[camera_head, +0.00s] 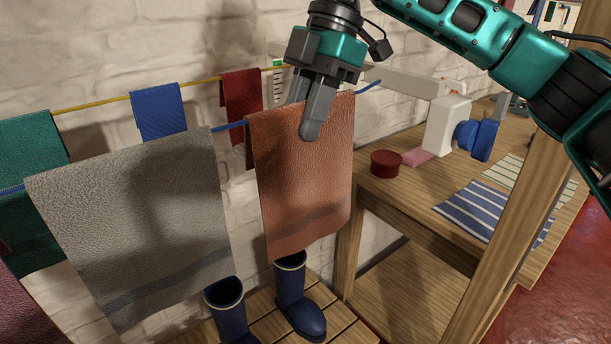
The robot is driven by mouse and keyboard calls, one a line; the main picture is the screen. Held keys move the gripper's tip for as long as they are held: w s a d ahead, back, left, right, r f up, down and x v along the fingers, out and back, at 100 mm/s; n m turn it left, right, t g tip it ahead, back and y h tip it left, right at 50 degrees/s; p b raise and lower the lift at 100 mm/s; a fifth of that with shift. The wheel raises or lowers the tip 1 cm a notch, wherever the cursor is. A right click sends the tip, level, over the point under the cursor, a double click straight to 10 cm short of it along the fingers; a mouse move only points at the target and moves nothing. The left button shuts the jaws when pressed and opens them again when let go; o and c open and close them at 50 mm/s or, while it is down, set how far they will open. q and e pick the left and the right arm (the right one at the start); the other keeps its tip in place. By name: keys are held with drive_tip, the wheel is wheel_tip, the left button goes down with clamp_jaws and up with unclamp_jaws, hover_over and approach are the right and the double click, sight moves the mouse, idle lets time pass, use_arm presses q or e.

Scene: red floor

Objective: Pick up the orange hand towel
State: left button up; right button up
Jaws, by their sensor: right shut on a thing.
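The orange hand towel (300,190) hangs over the blue line in the middle of the head view, with a darker band near its lower edge. My right gripper (308,118) comes down from above at the towel's top edge. One finger lies against the front of the towel and the other is mostly hidden behind it. The gripper is shut on the towel's upper part. The towel still hangs straight down at the line. My left gripper is not in view.
A grey towel (140,215) hangs to the left on the same blue line (228,126). Blue (158,112) and red (241,95) towels hang behind on a yellow line. Blue boots (298,308) stand below. A wooden table (400,200) with a sewing machine (446,125) stands at right.

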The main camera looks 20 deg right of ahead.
drive_tip(key=shift+r, duration=0.2)
clamp_jaws()
drive_tip(key=shift+r, duration=0.25)
wheel_tip(320, 180, up, 12)
drive_tip(key=p, duration=0.2)
drive_tip(key=s+d+b, duration=0.3)
drive_tip(key=s+d, duration=0.2)
drive_tip(key=s, duration=0.8)
drive_tip(key=shift+s+f+b, duration=0.2)
drive_tip(key=shift+s+b, duration=0.15)
drive_tip(key=shift+b, duration=0.05)
drive_tip(key=shift+r, duration=0.1)
